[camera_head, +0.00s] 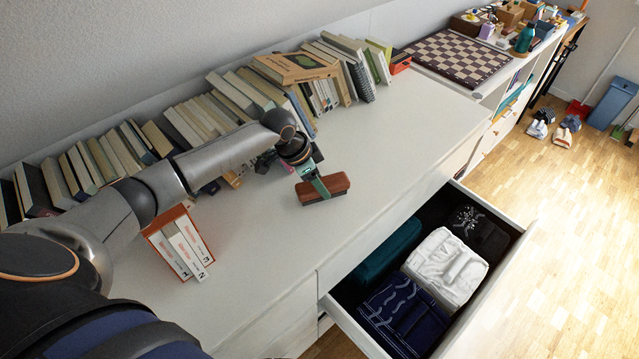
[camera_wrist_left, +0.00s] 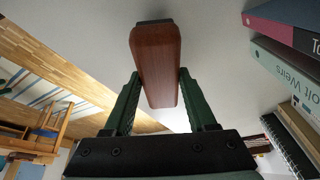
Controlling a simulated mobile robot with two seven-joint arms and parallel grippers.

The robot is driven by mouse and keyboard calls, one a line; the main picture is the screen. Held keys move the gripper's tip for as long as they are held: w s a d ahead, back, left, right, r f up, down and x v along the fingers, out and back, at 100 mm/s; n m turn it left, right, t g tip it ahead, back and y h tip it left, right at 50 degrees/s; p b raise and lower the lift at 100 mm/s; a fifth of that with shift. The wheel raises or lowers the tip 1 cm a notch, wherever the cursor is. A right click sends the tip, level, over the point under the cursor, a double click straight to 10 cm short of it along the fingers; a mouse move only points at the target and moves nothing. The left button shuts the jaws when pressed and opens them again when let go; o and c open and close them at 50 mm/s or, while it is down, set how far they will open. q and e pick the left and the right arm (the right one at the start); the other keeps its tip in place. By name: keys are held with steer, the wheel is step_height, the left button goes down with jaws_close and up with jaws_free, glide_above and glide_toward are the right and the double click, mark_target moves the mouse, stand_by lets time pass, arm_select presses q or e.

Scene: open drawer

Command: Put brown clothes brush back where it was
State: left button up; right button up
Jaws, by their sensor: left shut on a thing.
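The brown clothes brush (camera_head: 325,188) is a reddish-brown wooden block with a dark side, above or on the white dresser top (camera_head: 270,232). My left gripper (camera_head: 316,183) is shut on it, its green fingers on either side. In the left wrist view the brush (camera_wrist_left: 156,65) sits between the two green fingers of the gripper (camera_wrist_left: 157,92). I cannot tell whether the brush touches the dresser top. My right gripper is not in view.
Books (camera_head: 230,98) line the wall behind the brush. An orange-cased book set (camera_head: 180,243) stands on the left. An open drawer (camera_head: 483,294) with folded clothes juts out at the front right. A chessboard (camera_head: 458,57) lies further back. The dresser top right of the brush is clear.

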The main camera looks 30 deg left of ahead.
arm_select(q)
steer(key=shift+f, duration=0.35)
steer(key=shift+f, duration=0.2)
steer(key=o, duration=1.2)
steer(key=v, duration=1.2)
steer(key=shift+r+p, duration=0.2)
steer(key=shift+p, duration=0.2)
